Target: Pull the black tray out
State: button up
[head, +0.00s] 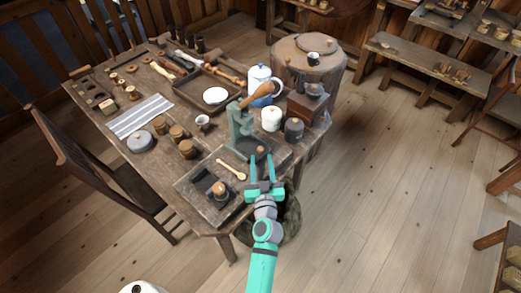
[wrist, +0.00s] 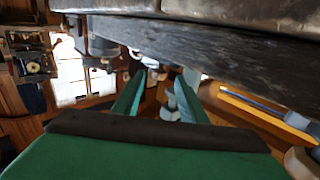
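A dark, flat tray-like base (head: 238,153) lies under the green lever machine (head: 238,122) near the table's front edge; I take it to be the black tray. A small copper-coloured round piece (head: 260,150) shows at its front right. My gripper (head: 259,156) is open, with its two teal fingers reaching toward the base, one on each side of the round piece in the picture. I cannot tell whether they touch anything. In the wrist view the fingers (wrist: 158,78) are apart, with nothing clearly held. A long dark grained slab (wrist: 220,58) crosses above them.
A wooden tray (head: 190,198) with dark pieces and a wooden spoon (head: 231,169) lie left of my gripper. The floor (head: 370,200) right of the table is clear.

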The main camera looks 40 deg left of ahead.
aim_at(261, 153)
jog(key=shift+x, duration=3)
jog(key=shift+c, duration=0.6)
grip_shut()
